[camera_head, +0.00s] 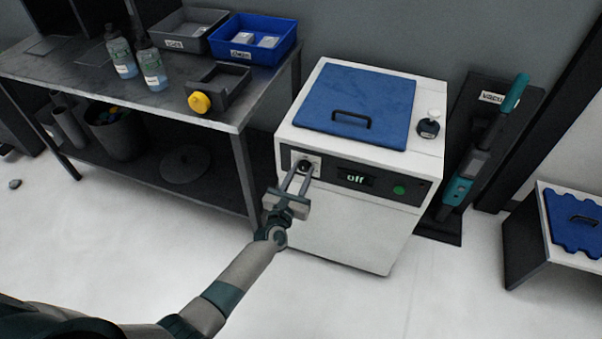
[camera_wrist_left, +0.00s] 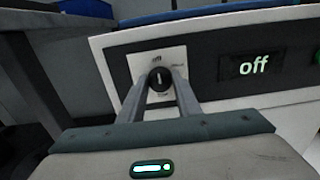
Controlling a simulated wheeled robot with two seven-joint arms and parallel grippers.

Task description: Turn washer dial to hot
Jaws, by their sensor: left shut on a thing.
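The washer (camera_head: 350,240) is a white box with a blue lid (camera_head: 358,100) and a dark front panel. Its black round dial (camera_head: 304,166) sits on a white plate at the panel's left end. In the left wrist view the dial (camera_wrist_left: 159,79) shows a white mark pointing about straight up, with small labels around it. The display (camera_head: 355,178) reads "off". My left gripper (camera_head: 298,175) has its two fingers on either side of the dial and is shut on it. My right gripper is not in view.
A green button (camera_head: 399,190) is at the panel's right. A small bottle (camera_head: 429,125) stands on the washer top. A metal table (camera_head: 60,68) with bins and spray bottles is at left. A vacuum (camera_head: 470,175) stands at right. The floor in front is clear.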

